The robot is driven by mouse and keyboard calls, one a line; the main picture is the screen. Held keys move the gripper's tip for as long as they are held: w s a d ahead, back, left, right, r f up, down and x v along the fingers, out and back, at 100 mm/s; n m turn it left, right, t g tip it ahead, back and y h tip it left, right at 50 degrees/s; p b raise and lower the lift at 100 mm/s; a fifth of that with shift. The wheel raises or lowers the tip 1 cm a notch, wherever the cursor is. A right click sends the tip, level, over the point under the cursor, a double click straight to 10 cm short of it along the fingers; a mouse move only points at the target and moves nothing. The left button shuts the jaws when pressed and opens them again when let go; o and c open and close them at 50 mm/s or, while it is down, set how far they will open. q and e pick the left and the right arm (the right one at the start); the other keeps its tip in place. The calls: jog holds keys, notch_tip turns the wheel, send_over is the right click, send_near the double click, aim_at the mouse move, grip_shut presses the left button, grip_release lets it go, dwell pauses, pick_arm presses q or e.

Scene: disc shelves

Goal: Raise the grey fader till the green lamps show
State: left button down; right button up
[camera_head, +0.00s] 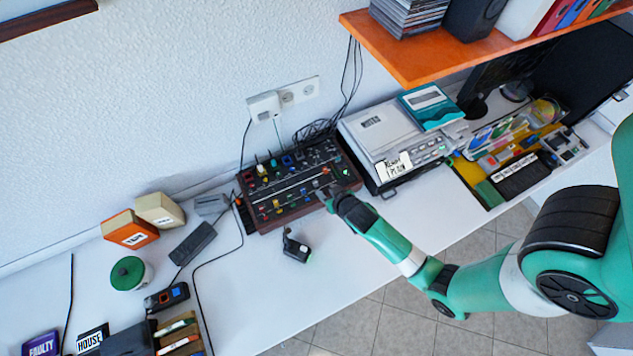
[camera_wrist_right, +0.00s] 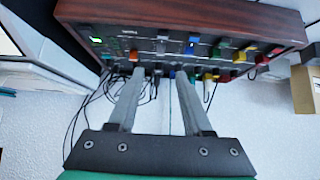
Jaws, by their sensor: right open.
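The mixer (camera_head: 252,222) is a dark panel with a wooden case, standing on the desk against the wall; it also shows at the top of the right wrist view (camera_wrist_right: 185,12). It bears coloured caps in rows. A grey cap (camera_wrist_right: 161,47) appears between and beyond my right fingers, with an orange cap (camera_wrist_right: 133,55) and a blue cap (camera_wrist_right: 192,45) to its sides. A small green light (camera_wrist_right: 96,39) glows near one end of the panel. My right gripper (camera_head: 326,194) is open at the mixer's right front; its fingers (camera_wrist_right: 160,75) are apart. Contact with the cap cannot be told.
A pale grey machine (camera_head: 375,127) stands right of the mixer, under an orange shelf (camera_head: 430,62). A small black device (camera_head: 296,248) lies in front of the mixer. Cables run behind it. The white desk (camera_head: 270,300) is clear towards the front.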

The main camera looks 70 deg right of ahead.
aim_at(315, 182)
jog(key=b+x, duration=0.3)
jog(key=x, duration=0.6)
jog(key=shift+f, duration=0.1)
jog(key=shift+w+d+f+b, duration=0.25)
jog(key=shift+w+f+b, duration=0.05)
jog(key=shift+w, duration=0.1)
jog(key=shift+c, duration=0.3)
grip_shut()
dwell(0.4)
